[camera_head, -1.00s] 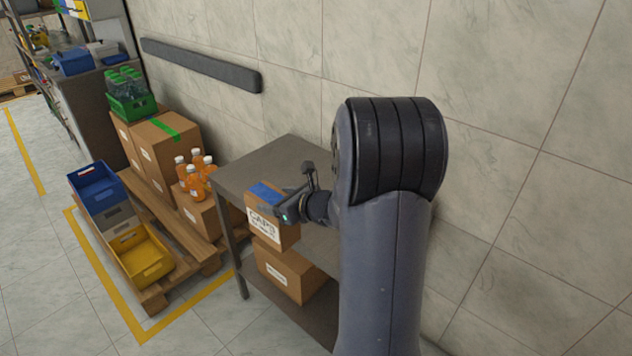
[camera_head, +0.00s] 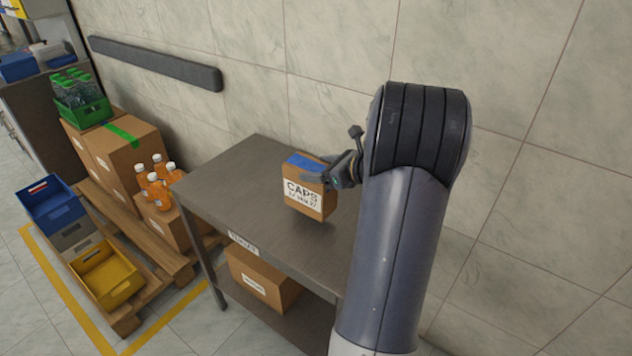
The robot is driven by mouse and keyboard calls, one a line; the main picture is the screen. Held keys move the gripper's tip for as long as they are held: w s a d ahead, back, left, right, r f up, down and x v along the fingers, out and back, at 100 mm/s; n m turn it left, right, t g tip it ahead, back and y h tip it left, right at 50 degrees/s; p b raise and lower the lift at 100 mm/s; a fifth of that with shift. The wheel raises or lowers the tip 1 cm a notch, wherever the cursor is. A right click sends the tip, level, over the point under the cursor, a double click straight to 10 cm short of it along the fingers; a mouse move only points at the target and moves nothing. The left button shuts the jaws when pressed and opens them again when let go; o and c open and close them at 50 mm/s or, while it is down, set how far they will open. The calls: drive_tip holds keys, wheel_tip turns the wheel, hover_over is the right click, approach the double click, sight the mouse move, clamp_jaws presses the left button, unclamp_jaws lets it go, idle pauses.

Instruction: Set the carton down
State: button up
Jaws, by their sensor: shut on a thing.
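The carton (camera_head: 304,196) is a small brown box with blue tape on top and a white label reading CAPS. My gripper (camera_head: 318,176) is shut on it from the right, near its top. The carton is upright, over the grey metal table (camera_head: 240,190). A dark shadow lies under it, and it looks slightly above the tabletop. The gripper's far finger is hidden.
Another brown box (camera_head: 262,280) stands on the table's lower shelf. To the left, a wooden pallet holds brown boxes (camera_head: 125,150), orange bottles (camera_head: 158,188) and blue, grey and yellow bins (camera_head: 105,275). The tabletop is clear around the carton. A wall stands behind.

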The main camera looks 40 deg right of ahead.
drive_tip(key=shift+f, duration=1.9)
drive_tip(key=shift+f, duration=0.15)
drive_tip(key=o, duration=1.6)
drive_tip(key=v, duration=1.2)
drive_tip(key=shift+b, duration=0.3)
